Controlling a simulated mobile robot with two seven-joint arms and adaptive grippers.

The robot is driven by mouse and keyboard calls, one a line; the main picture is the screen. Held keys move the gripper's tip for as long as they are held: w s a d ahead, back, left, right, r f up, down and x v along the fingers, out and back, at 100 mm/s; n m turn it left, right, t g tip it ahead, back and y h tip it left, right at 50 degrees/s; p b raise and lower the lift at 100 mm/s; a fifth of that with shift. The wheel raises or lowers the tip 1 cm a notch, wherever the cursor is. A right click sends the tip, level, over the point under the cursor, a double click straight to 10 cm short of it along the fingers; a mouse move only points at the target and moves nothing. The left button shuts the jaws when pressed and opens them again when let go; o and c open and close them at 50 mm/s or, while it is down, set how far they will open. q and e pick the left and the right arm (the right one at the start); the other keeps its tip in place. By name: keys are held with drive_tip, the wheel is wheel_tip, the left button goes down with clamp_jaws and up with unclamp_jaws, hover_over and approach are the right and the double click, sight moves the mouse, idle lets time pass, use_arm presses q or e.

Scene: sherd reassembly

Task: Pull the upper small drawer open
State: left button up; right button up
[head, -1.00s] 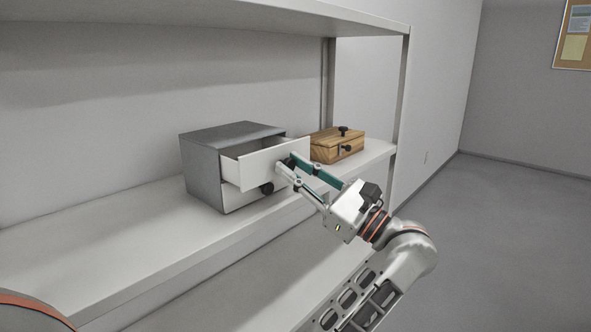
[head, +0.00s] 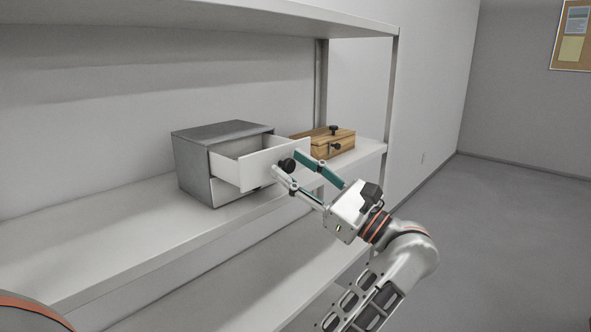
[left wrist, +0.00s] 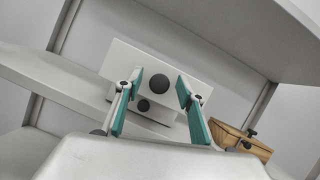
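The grey small cabinet (head: 195,165) stands on the shelf. Its upper drawer (head: 240,170) is pulled well out, with its white front and hollow inside showing. The upper drawer's black round knob (head: 288,165) also shows in the left wrist view (left wrist: 160,83). My left gripper (head: 289,164) is open at the knob, its teal-padded fingers on either side with a gap visible in the left wrist view. The lower drawer (head: 230,194) looks shut; its knob (left wrist: 143,105) shows in the left wrist view. My right gripper is not in view.
A wooden box (head: 330,145) with black knobs stands right of the cabinet, partly behind the drawer front. The shelf board (head: 100,240) is clear on the left. An upper shelf (head: 200,20) hangs above, and an upright post (head: 391,95) stands at right.

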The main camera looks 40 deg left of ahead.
use_arm(q)
drive_tip(key=v, duration=0.7)
drive_tip(key=shift+d, duration=0.2)
drive_tip(key=shift+f, duration=0.1)
idle(0.4)
